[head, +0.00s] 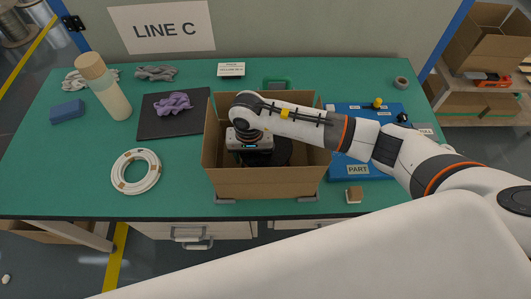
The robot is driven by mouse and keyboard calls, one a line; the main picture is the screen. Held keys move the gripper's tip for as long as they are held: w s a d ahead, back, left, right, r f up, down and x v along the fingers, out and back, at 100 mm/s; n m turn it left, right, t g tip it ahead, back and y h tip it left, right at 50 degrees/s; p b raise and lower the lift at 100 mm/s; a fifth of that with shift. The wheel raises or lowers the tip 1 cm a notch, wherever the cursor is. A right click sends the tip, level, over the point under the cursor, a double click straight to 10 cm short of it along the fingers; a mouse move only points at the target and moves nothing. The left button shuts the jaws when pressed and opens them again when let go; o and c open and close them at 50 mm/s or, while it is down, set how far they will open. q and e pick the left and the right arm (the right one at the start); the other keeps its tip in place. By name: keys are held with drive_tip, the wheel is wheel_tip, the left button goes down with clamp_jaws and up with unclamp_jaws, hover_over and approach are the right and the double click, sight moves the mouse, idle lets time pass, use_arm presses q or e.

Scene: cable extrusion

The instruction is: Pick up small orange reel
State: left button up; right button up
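I cannot make out a small orange reel in the head view. My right arm comes in from the right and bends down into an open cardboard box (265,184) at the middle of the table. The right gripper (262,158) is low inside this box, and its fingers are hidden by the wrist and the box's front wall. A dark rounded shape shows beside it inside the box; I cannot tell what it is. Whether the gripper holds anything is not visible. My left gripper is not in view.
The front left is clear.

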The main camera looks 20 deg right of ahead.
drive_tip(key=c, duration=1.1)
